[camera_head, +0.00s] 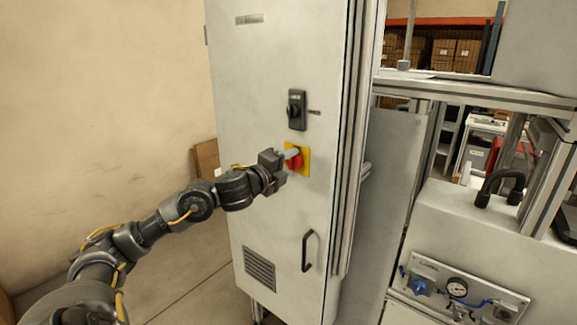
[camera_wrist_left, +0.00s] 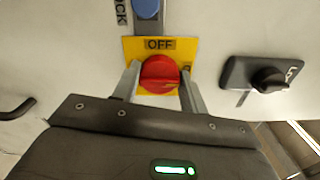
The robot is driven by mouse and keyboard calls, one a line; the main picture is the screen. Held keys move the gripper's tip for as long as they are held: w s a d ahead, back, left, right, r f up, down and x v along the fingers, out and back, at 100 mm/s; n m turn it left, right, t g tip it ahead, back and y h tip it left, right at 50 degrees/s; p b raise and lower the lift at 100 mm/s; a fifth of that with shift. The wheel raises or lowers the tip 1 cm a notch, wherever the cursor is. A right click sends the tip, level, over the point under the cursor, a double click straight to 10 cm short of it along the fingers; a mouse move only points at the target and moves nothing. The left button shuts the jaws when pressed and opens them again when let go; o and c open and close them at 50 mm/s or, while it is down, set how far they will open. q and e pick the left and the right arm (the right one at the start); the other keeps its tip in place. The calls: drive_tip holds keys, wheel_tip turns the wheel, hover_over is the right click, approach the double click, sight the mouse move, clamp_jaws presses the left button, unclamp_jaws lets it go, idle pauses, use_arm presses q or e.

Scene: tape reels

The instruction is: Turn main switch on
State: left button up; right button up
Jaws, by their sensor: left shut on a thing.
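The main switch is a red rotary knob (camera_head: 294,161) on a yellow plate (camera_head: 306,160), mounted on the front of a tall grey cabinet (camera_head: 262,75). In the left wrist view the red knob (camera_wrist_left: 160,75) sits on the yellow plate (camera_wrist_left: 132,47), with the word OFF printed beside it. My left gripper (camera_head: 287,157) is at the knob. In the left wrist view its two fingers (camera_wrist_left: 160,88) stand on either side of the knob, shut on it. Part of the knob is hidden by the gripper. My right gripper does not show.
A black rotary switch (camera_head: 296,111) is above the red knob. A black door handle (camera_head: 309,250) and a vent (camera_head: 260,268) are lower on the cabinet. A bench with a gauge panel (camera_head: 465,291) stands at the right. Bare wall is at the left.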

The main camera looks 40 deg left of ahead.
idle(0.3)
use_arm(q)
drive_tip(key=o, duration=1)
drive_tip(key=s+b, duration=0.3)
drive_tip(key=s, duration=0.7)
drive_tip(key=shift+s+d, duration=0.15)
drive_tip(key=shift+s, duration=0.25)
